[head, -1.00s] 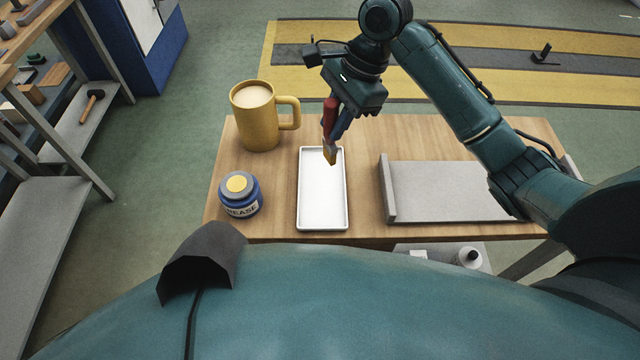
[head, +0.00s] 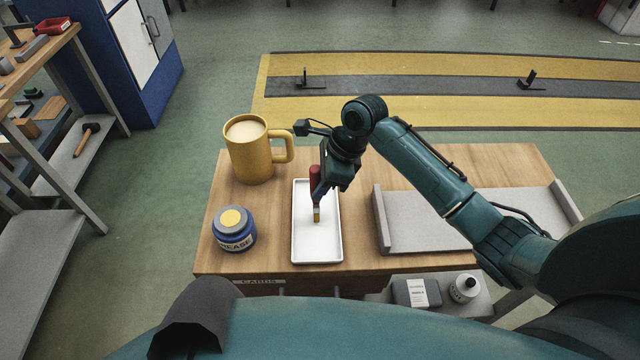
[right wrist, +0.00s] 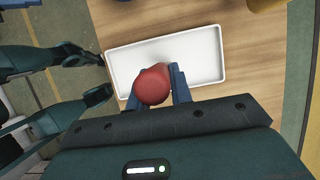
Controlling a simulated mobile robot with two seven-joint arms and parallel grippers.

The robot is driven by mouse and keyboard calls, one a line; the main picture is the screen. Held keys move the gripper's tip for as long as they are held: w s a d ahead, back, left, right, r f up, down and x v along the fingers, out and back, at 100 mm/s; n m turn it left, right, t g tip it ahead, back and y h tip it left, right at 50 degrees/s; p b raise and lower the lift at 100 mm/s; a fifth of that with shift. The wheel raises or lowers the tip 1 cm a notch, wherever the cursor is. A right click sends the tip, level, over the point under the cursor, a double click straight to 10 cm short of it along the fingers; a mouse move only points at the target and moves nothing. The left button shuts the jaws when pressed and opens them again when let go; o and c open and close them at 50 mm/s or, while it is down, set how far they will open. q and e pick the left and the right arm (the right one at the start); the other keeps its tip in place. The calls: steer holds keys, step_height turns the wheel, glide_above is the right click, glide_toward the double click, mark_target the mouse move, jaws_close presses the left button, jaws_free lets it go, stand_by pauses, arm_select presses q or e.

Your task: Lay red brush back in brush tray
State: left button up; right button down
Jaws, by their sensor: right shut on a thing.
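The red brush (head: 315,185) is held nearly upright, its yellow bristle end pointing down over the white brush tray (head: 300,250). Whether the bristles touch the tray floor I cannot tell. My right gripper (head: 319,196) is shut on the brush handle. In the right wrist view, the round red handle end (right wrist: 153,85) sits between the blue fingers, with the tray (right wrist: 205,60) beneath. The tray looks otherwise empty. My left gripper is not clearly seen in either view.
A yellow mug (head: 250,155) stands left of the tray's far end. A blue grease jar (head: 234,230) stands left of its near end. A grey raised-edge plate (head: 410,220) lies to the right. Bare wood separates these from the tray.

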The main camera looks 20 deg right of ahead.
steer(key=shift+f, duration=0.2)
steer(key=shift+f, duration=0.15)
steer(key=c, duration=1.3)
jaws_free()
steer(key=shift+o, duration=0.2)
steer(key=v, duration=1.2)
steer(key=shift+s, duration=0.1)
